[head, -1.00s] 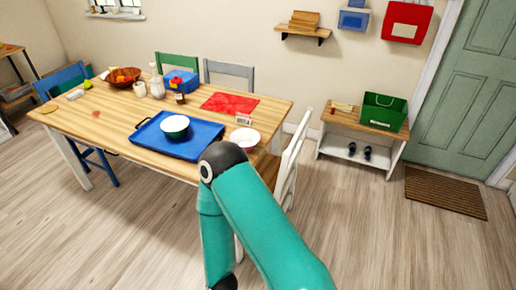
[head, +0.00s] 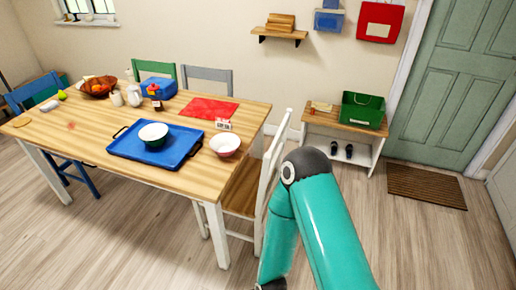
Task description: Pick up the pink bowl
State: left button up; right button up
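The pink bowl (head: 225,145) stands upright on the wooden table (head: 82,133), near its right end. It is pale pink and sits just right of a blue tray (head: 185,150). A green bowl with a white inside (head: 153,134) stands on that tray. A teal arm of mine comes up from the bottom right of the head view, with its elbow right of the table and chair. Its gripper is below the picture edge or hidden, so its fingers do not show. My other arm and gripper are not in view.
A white chair (head: 268,185) stands at the table's right end, close to my arm. Near the bowl are a small card (head: 223,124) and a red mat (head: 209,108). A low bench (head: 343,126) holds a green crate (head: 363,110).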

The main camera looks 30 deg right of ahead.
aim_at(225, 144)
jog(key=z, duration=0.2)
jog(key=i, duration=1)
jog(key=u, duration=0.05)
